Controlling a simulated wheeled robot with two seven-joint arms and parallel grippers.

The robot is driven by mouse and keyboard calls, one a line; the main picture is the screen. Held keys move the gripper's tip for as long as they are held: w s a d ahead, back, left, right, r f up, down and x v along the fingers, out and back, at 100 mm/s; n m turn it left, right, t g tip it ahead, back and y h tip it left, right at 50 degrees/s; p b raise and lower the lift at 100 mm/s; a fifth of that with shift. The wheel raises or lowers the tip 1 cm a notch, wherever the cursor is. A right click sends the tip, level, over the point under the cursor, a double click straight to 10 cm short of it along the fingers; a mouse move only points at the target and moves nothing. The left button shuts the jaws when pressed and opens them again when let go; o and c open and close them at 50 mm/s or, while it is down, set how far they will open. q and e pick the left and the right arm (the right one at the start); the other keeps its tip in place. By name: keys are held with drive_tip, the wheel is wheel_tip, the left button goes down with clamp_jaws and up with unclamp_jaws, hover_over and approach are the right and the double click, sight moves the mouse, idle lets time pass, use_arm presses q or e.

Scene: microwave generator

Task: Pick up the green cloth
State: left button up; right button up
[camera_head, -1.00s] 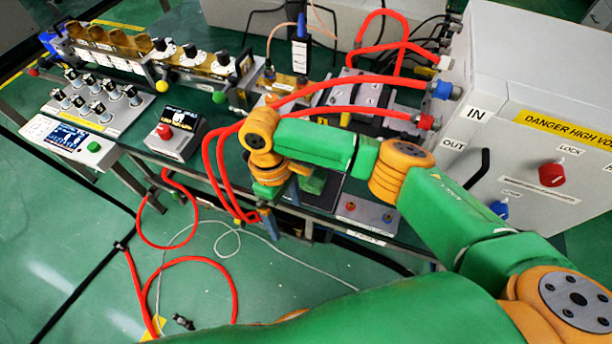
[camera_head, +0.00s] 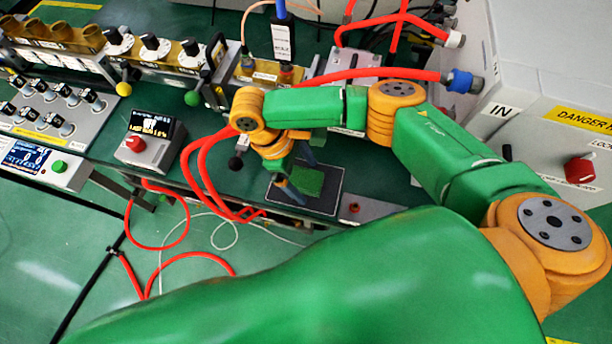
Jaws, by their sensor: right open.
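The green cloth (camera_head: 309,182) is a small square lying on a dark mat (camera_head: 322,207) with a light border, near the front edge of the bench. My right gripper (camera_head: 298,178) is open, with two blue-grey fingers. One finger shows at the cloth's left side and the other behind its far edge. I cannot tell whether the fingers touch the cloth. My left gripper is not in view.
Red hoses (camera_head: 205,165) hang over the bench edge left of my right gripper. A small display box with a red button (camera_head: 152,142) stands further left. A large grey cabinet (camera_head: 545,60) stands at the right. Waveguide parts line the back.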

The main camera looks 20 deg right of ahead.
sight(303, 178)
drive_tip(key=shift+w+f, duration=0.1)
drive_tip(key=shift+w, duration=0.1)
drive_tip(key=shift+s, duration=0.15)
drive_tip(key=c, duration=1.4)
wheel_tip(303, 178, up, 10)
drive_tip(key=p, duration=0.1)
drive_tip(key=shift+p, duration=0.4)
